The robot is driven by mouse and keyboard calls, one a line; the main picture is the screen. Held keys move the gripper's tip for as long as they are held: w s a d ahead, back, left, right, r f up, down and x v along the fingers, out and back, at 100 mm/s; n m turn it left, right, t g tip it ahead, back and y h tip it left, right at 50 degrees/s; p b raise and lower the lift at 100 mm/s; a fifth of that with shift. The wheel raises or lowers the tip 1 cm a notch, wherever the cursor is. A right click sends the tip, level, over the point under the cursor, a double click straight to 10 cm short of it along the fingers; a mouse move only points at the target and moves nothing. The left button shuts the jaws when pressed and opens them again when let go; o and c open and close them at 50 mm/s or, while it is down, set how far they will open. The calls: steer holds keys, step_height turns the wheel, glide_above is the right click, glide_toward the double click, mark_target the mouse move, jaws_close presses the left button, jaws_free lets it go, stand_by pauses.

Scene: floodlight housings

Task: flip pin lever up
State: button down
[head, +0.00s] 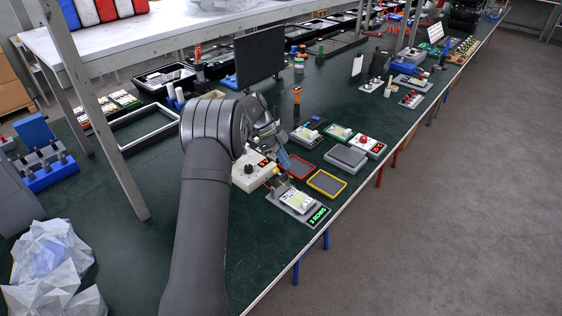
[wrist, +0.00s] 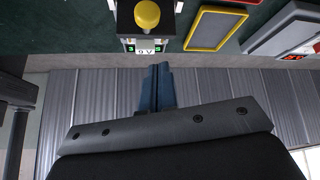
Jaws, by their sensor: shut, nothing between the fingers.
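A grey device (head: 298,201) with a pale panel and a lit green display stands near the bench's front edge. A yellow knob (head: 276,171) shows at its back end, and it looks like the head of the lever. In the wrist view the yellow knob (wrist: 147,14) covers part of the device, above the green display (wrist: 146,47). How far the lever tilts cannot be told. My gripper (head: 285,163) has blue fingers, shut and empty, just above and behind the device. In the wrist view my gripper (wrist: 158,72) is apart from the knob.
A cream box with a black knob (head: 250,170) stands left of the device. A red-framed tray (head: 299,167) and a yellow-framed tray (head: 327,184) lie close on the right. A grey pad (head: 346,157) is beyond.

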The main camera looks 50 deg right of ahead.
steer(key=w+d+v, duration=0.1)
steer(key=v, duration=0.8)
steer(key=shift+a, duration=0.2)
steer(key=shift+f, duration=0.1)
